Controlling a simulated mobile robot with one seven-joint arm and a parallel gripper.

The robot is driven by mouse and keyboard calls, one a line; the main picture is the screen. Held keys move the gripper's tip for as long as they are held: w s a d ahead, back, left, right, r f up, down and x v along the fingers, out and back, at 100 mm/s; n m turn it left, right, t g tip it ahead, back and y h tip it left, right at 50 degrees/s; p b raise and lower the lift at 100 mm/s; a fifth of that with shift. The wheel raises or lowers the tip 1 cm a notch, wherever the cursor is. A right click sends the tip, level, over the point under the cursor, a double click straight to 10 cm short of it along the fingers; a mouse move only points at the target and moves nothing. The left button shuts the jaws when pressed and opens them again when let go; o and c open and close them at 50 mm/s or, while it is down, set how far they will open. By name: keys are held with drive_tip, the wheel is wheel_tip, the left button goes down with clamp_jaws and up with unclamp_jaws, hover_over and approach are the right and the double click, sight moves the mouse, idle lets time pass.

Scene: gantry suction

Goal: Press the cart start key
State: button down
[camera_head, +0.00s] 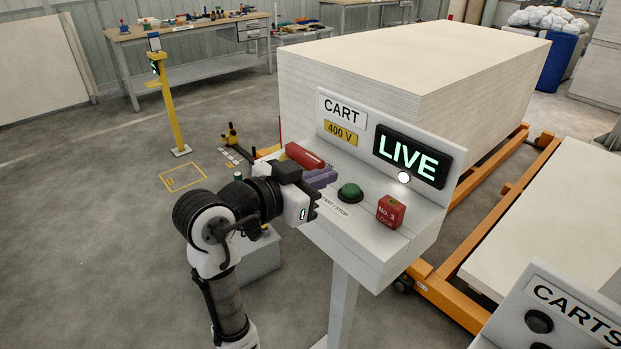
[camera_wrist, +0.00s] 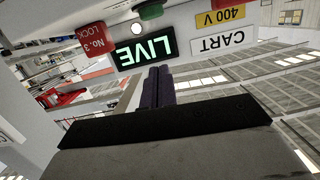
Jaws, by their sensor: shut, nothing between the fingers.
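The cart console (camera_head: 372,240) has a sloped top. A round green key (camera_head: 349,193) sits on it beside a partly covered "START / STOP" label. The green key also shows at the top edge of the upside-down wrist view (camera_wrist: 150,11). My gripper (camera_head: 331,174) has purple fingers, shut together and empty, over the console to the upper left of the green key. They look apart from the key; their exact height is unclear. The fingers point toward the back panel in the wrist view (camera_wrist: 157,85). The green "LIVE" display (camera_head: 411,157) is lit.
A red block marked "No. 3 LOCK" (camera_head: 391,211) sits right of the green key. A red object (camera_head: 304,156) lies behind my gripper. A white round lamp or knob (camera_head: 404,177) is below the display. Stacked boards (camera_head: 400,70) stand behind. A "CARTS" panel (camera_head: 570,315) is front right.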

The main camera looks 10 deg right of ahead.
drive_tip(key=p, duration=0.1)
hover_over(341, 202)
drive_tip(key=shift+s+f, duration=0.1)
drive_tip(key=shift+f, duration=0.5)
wheel_tip(341, 202, down, 2)
drive_tip(key=shift+f, duration=0.1)
drive_tip(key=shift+f+p, duration=0.35)
drive_tip(key=shift+f, duration=0.35)
drive_tip(key=shift+f, duration=0.15)
